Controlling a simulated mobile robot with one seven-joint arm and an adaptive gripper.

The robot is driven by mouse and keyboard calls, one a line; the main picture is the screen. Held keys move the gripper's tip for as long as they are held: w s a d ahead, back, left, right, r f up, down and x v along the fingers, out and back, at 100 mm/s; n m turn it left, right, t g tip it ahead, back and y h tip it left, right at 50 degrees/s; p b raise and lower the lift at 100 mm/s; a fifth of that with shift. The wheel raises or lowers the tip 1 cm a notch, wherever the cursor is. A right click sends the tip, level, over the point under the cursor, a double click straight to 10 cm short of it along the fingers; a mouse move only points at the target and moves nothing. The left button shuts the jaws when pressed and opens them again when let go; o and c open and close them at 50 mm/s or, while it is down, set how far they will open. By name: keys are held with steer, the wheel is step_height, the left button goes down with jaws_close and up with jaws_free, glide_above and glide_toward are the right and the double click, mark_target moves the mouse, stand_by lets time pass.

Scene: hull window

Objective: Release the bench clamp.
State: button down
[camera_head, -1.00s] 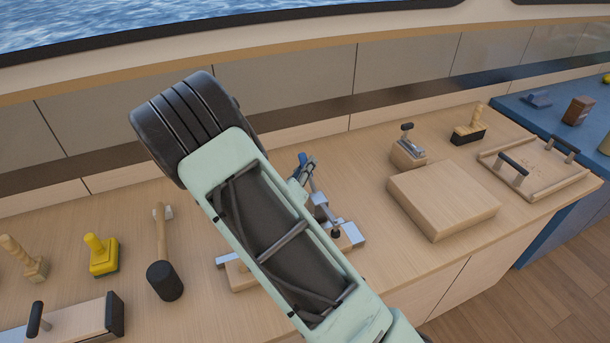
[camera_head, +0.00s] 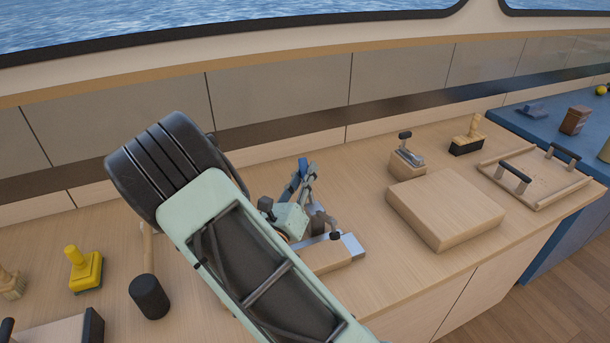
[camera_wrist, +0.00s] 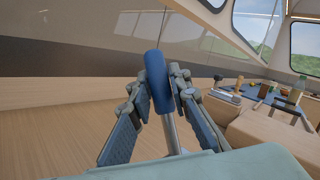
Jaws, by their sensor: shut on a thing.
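The bench clamp (camera_head: 352,244) is on the bench, a metal piece on a light wooden block (camera_head: 325,257), partly hidden behind my arm. Its lever has a blue grip (camera_head: 303,168) that stands up from the clamp, tilted to the left. My gripper (camera_head: 306,182) is at this lever, with its fingers around the blue grip. In the wrist view the blue grip (camera_wrist: 158,80) and its metal rod stand between the two fingers of my gripper (camera_wrist: 160,95). The lower part of the clamp is hidden in the wrist view.
A wooden box (camera_head: 445,208) and a small lever device (camera_head: 407,155) stand right of the clamp. A brush (camera_head: 467,138) and a handled tray (camera_head: 535,175) are farther right.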

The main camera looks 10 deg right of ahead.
steer(key=c, duration=1.8)
jaws_free()
steer(key=shift+o, duration=0.2)
steer(key=v, duration=0.7)
steer(key=shift+s+a, duration=0.2)
steer(key=shift+f, duration=0.1)
